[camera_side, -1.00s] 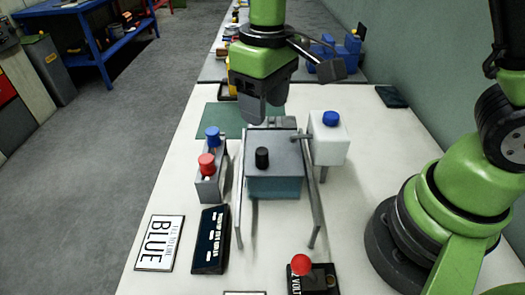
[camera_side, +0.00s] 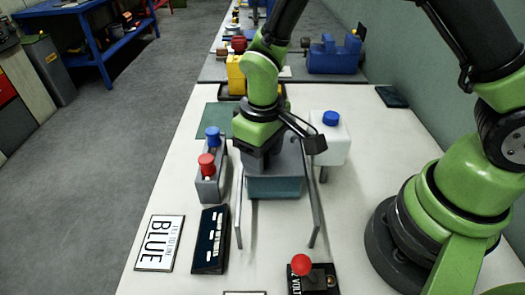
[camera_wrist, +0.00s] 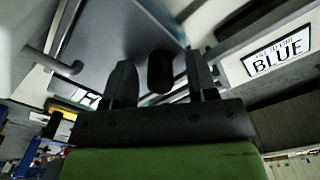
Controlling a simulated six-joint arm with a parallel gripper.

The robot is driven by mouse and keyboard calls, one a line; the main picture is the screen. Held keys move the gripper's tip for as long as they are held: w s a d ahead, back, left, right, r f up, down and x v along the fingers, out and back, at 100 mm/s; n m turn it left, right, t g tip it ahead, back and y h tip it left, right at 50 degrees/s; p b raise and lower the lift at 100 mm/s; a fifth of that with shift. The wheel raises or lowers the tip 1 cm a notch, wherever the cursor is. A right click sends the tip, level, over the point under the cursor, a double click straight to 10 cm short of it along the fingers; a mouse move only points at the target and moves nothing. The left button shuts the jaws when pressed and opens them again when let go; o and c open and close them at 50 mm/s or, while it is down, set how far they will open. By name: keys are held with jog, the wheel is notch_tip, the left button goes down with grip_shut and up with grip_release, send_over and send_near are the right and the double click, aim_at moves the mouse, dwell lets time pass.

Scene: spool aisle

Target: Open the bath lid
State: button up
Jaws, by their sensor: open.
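The bath (camera_side: 275,187) is a teal-grey box on a stand in the middle of the table, with its flat grey lid (camera_side: 290,161) lying shut on top. My gripper (camera_side: 258,165) is low over the lid and hides its black knob in the side view. In the wrist view, my gripper (camera_wrist: 161,82) is open and its two dark fingers stand on either side of the black knob (camera_wrist: 160,70). A gap shows between the knob and the fingers. I cannot tell exactly how far down the fingertips reach.
A holder with a red and a blue knob (camera_side: 208,165) stands left of the bath. A white box with a blue cap (camera_side: 330,140) stands close on the right. A red-knobbed lever (camera_side: 302,265), a dark panel (camera_side: 211,240) and a BLUE sign (camera_side: 160,243) are in front.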

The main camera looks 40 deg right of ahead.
grip_shut()
jog(key=s+a, duration=0.6)
jog(key=a, duration=0.1)
jog(key=shift+s, duration=0.4)
grip_release()
jog(key=shift+r, duration=0.1)
notch_tip(320, 180, up, 10)
